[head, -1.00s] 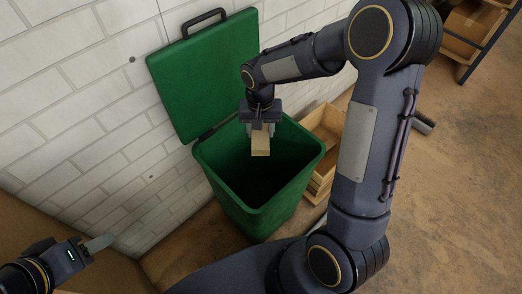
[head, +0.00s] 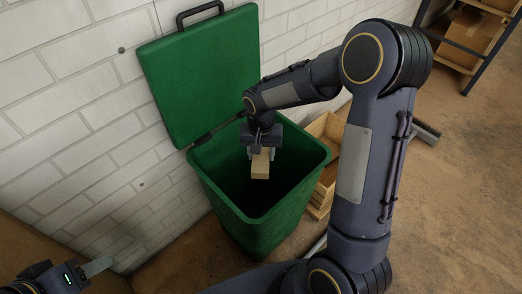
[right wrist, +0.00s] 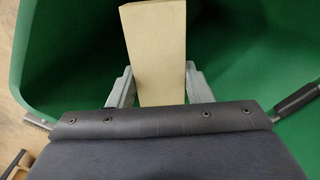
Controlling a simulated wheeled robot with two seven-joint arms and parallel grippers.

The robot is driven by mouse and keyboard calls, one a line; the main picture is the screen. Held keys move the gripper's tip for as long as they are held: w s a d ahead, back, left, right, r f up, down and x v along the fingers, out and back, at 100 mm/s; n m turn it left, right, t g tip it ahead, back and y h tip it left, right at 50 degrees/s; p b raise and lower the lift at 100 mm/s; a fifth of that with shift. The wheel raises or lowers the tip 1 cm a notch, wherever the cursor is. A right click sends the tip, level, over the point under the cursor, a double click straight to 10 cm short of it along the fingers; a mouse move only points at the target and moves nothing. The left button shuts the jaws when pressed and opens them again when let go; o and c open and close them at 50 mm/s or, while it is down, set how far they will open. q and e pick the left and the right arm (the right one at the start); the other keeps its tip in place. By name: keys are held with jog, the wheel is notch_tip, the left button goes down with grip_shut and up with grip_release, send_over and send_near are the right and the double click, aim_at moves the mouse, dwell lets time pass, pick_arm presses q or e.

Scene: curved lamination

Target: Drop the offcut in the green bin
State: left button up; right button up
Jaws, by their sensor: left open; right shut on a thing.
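The green bin (head: 222,208) stands against the white brick wall with its lid (head: 195,75) swung up and back. My right gripper (head: 261,158) is shut on the offcut (head: 260,168), a pale wooden block, and holds it over the bin's open mouth. In the right wrist view the offcut (right wrist: 157,45) sits between the two fingers, with the bin's green inner walls (right wrist: 235,45) around it. My left gripper (head: 97,268) is at the lower left, well away from the bin, and is only partly in view. The bin's floor is dark and cannot be made out.
A wooden crate (head: 328,150) stands just right of the bin. A dark shelf with cardboard boxes (head: 475,30) is at the top right. The brown floor (head: 455,190) on the right is mostly clear.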

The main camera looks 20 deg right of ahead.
jog(key=o, duration=1.1)
jog(key=shift+o, duration=0.2)
notch_tip(320, 180, up, 7)
jog(key=shift+f+p, duration=0.1)
jog(key=shift+p, duration=1.1)
jog(key=shift+r, duration=0.5)
